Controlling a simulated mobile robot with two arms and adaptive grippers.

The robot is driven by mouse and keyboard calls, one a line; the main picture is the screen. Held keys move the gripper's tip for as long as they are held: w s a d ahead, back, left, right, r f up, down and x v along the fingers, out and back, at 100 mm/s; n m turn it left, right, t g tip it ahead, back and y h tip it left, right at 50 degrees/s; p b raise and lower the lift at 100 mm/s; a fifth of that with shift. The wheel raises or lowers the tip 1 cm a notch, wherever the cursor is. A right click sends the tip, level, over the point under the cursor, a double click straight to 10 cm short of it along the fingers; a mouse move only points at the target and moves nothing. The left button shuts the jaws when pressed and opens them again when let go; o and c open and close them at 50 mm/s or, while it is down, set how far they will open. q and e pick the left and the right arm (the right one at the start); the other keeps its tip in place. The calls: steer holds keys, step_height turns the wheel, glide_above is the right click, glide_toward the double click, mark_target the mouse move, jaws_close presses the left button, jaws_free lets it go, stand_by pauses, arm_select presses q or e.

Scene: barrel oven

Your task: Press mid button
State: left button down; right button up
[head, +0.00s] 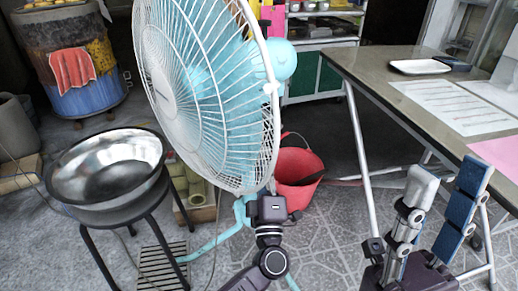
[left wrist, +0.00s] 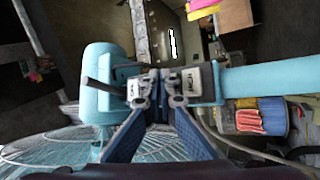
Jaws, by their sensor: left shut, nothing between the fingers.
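A light-blue standing fan with a white wire cage (head: 205,85) fills the middle of the head view. Its blue motor housing (left wrist: 105,75) and blue pole (left wrist: 265,80) show in the left wrist view. No mid button can be made out in either view; my gripper covers part of the pole. My left gripper (head: 271,206) is just right of the lower cage, in front of the pole. In the left wrist view its fingertips (left wrist: 158,88) are together and empty, close to the fan; contact cannot be told. My right gripper (head: 446,185) is open and empty, at lower right.
A steel bowl (head: 108,168) on a black stand is left of the fan. A red bucket (head: 297,168) stands behind it. A table (head: 375,72) with papers and a white tray (head: 420,67) is at right. A barrel oven (head: 75,65) with a red cloth stands at back left.

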arm_select(q)
steer(key=shift+s+d, duration=0.45)
steer(key=shift+d, duration=0.1)
steer(key=s+d, duration=0.3)
steer(key=shift+s+d+p, duration=0.2)
steer(key=shift+d+p, duration=0.05)
steer(key=shift+p, duration=0.15)
steer(key=shift+f, duration=0.1)
stand_by(0.3)
